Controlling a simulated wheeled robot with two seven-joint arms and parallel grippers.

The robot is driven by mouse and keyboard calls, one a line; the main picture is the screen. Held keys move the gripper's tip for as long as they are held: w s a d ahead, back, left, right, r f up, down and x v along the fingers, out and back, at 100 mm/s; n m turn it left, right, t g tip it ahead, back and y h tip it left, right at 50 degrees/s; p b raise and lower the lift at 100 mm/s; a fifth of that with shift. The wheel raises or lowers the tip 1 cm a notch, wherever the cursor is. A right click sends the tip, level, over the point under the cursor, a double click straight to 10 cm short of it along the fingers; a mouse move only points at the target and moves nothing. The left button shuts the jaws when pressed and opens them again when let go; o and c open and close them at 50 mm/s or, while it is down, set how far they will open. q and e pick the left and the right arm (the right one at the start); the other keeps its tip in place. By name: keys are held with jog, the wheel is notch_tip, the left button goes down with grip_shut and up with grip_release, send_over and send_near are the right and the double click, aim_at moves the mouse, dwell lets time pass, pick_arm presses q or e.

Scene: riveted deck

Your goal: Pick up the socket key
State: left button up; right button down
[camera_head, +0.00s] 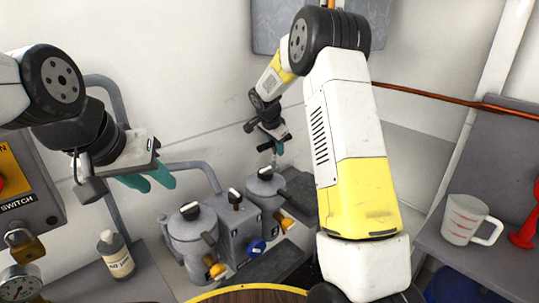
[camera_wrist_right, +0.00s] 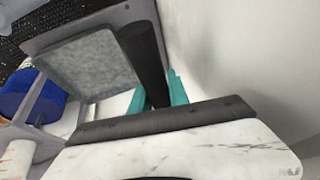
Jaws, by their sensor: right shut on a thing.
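My right gripper (camera_head: 275,148) is raised against the back wall, above the grey canisters. In the right wrist view its teal fingers (camera_wrist_right: 157,95) are shut on a long dark bar, which looks like the socket key (camera_wrist_right: 145,58). A short grey piece of it shows below the gripper in the head view (camera_head: 273,160); the rest is hidden by the gripper. My left gripper (camera_head: 148,182) is at the left, above the bottle and left of the canisters. Its teal fingers look apart, with nothing seen between them.
Two grey lidded canisters (camera_head: 190,236) with knobs and valves stand below. A labelled bottle (camera_head: 115,254) and a switch box (camera_head: 22,185) are at left. A measuring jug (camera_head: 465,218) and a red object (camera_head: 526,232) sit on the right shelf. A curved pipe (camera_head: 200,167) runs behind.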

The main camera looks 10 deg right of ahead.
jog(key=s+d, duration=0.5)
jog(key=s, duration=0.3)
jog(key=s+d, duration=0.6)
jog(key=s, duration=0.2)
jog(key=shift+s+r, duration=0.2)
jog(key=shift+r, duration=0.1)
jog(key=c, duration=2.1)
grip_release()
grip_shut()
